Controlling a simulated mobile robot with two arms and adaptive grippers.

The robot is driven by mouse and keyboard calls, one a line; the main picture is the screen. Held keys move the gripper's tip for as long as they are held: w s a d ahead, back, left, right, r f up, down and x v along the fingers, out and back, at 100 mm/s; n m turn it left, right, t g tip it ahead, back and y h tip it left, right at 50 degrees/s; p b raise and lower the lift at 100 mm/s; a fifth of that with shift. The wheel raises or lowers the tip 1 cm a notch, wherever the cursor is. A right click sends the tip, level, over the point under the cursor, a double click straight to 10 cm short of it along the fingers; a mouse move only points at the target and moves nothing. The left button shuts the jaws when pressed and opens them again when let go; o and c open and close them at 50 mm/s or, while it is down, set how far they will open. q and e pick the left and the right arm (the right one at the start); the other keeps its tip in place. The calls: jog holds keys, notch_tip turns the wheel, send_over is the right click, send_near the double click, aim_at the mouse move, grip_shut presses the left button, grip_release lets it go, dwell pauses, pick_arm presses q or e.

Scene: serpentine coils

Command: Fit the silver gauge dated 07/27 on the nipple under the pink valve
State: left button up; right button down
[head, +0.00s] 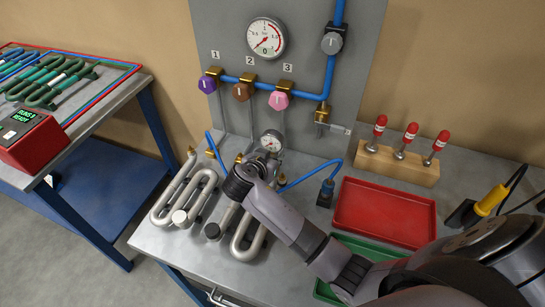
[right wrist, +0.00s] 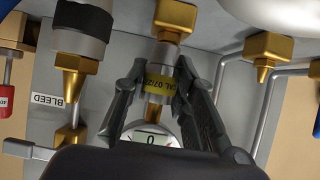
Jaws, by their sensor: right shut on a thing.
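The pink valve (head: 279,100), marked 3, sits at the right of the row of three on the grey panel. My right gripper (head: 262,160) is below it, shut on a silver gauge (head: 271,143) with a white dial. In the right wrist view, the fingers of my right gripper (right wrist: 165,95) close around the neck of the silver gauge (right wrist: 155,139). Its yellow label reads "CAL 07/2"; the last digit is hidden. A brass block (right wrist: 175,18) is just above the silver collar; I cannot tell whether they touch. My left gripper is out of view.
The purple valve (head: 207,84) and brown valve (head: 241,91) are to the left. Silver coils (head: 185,197) lie on the bench. A red tray (head: 385,212) and wooden rack (head: 397,165) stand at the right. A black-collared brass fitting (right wrist: 80,60) is beside the gripper.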

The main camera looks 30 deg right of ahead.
jog(key=shift+f, duration=0.1)
jog(key=c, duration=1.2)
grip_release()
jog(key=shift+c, duration=0.2)
jog(key=shift+s+a, duration=0.1)
jog(key=v, duration=1.2)
